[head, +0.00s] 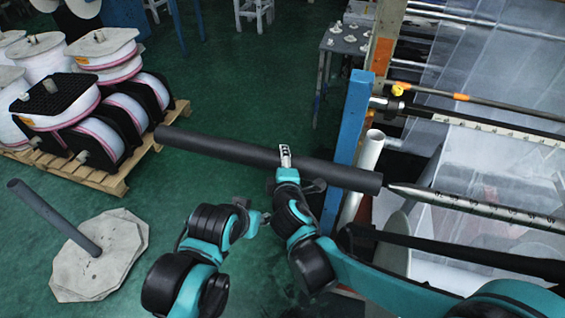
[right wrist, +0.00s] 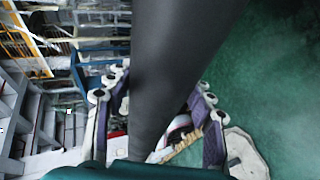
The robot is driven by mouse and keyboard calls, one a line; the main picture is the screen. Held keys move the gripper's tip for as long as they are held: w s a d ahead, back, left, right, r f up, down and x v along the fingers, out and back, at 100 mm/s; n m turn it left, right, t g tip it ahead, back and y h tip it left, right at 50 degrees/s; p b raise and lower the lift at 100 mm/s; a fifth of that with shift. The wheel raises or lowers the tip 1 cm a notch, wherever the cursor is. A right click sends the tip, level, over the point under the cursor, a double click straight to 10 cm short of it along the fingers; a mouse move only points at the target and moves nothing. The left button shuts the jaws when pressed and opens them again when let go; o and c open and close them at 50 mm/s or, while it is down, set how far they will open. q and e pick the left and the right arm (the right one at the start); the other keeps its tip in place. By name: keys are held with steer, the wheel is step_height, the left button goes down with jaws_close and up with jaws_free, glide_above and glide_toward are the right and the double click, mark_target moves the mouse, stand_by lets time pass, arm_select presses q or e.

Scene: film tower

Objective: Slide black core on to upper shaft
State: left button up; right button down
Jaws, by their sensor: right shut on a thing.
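The black core (head: 220,149) is a long dark tube held slanting across the head view. Its right end is right beside the pointed tip of a silver shaft (head: 470,204) with marks along it. I cannot tell whether they touch. My right gripper (head: 285,156) is shut around the core near its middle. In the right wrist view the core (right wrist: 180,60) passes between the fingers of the right gripper (right wrist: 158,115). My left gripper (head: 254,222) is low, in front of the core and apart from it; its fingers are too unclear to read.
A blue post (head: 347,135) stands behind the core's right part. A dark bar (head: 460,252) runs below the silver shaft, and another bar (head: 480,104) above it. A pallet (head: 122,178) of spools is at left. Another dark tube (head: 55,218) stands tilted on a pale base (head: 105,262).

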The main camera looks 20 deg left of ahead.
mark_target(388, 188)
steer(key=shift+w, duration=0.2)
steer(key=shift+d, duration=0.1)
steer(key=shift+s+d, duration=0.15)
steer(key=shift+d, duration=5.05)
steer(key=shift+d, duration=0.55)
steer(key=d, duration=1.7)
steer(key=shift+s+f, duration=0.1)
steer(key=shift+s, duration=0.3)
